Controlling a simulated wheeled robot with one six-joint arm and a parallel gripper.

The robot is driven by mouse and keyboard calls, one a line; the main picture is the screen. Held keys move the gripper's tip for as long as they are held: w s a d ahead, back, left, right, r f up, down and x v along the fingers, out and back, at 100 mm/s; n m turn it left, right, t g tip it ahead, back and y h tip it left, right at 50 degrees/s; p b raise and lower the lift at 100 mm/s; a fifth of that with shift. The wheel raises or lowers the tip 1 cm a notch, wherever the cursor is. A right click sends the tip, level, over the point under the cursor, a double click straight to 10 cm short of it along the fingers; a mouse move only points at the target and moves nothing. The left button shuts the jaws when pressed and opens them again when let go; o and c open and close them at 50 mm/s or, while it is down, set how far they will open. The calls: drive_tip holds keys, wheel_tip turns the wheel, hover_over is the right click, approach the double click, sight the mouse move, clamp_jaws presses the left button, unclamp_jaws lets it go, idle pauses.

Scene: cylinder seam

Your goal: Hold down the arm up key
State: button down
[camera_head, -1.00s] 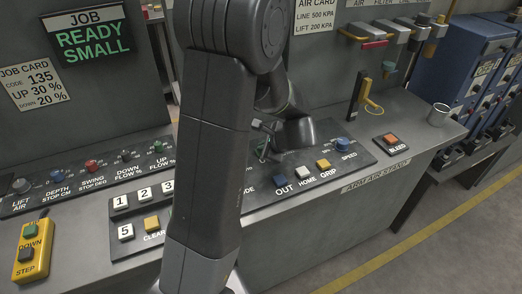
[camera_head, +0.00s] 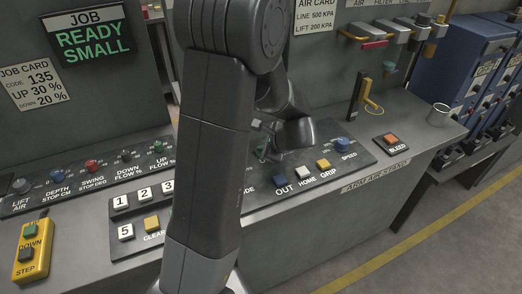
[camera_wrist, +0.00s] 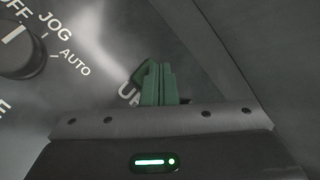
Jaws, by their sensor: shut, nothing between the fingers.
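The arm up key (camera_wrist: 139,73) is a green key beside a partly covered label that starts with "U" in the wrist view. My gripper (camera_wrist: 158,66) is shut and empty, its two green fingertips together directly over the key and hiding most of it. Whether the tips touch or press the key cannot be told. In the head view my forearm covers much of this part of the panel, and only a bit of green (camera_head: 262,150) shows beside my wrist.
A selector knob (camera_wrist: 18,50) marked OFF, JOG and AUTO is near the key. A yellow step box (camera_head: 32,252) lies at left.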

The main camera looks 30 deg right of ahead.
drive_tip(key=shift+r, duration=0.1)
idle(0.7)
drive_tip(key=shift+r+p, duration=0.6)
drive_tip(key=shift+r, duration=0.2)
drive_tip(key=shift+r+p, duration=1.9)
drive_tip(key=shift+r, duration=0.65)
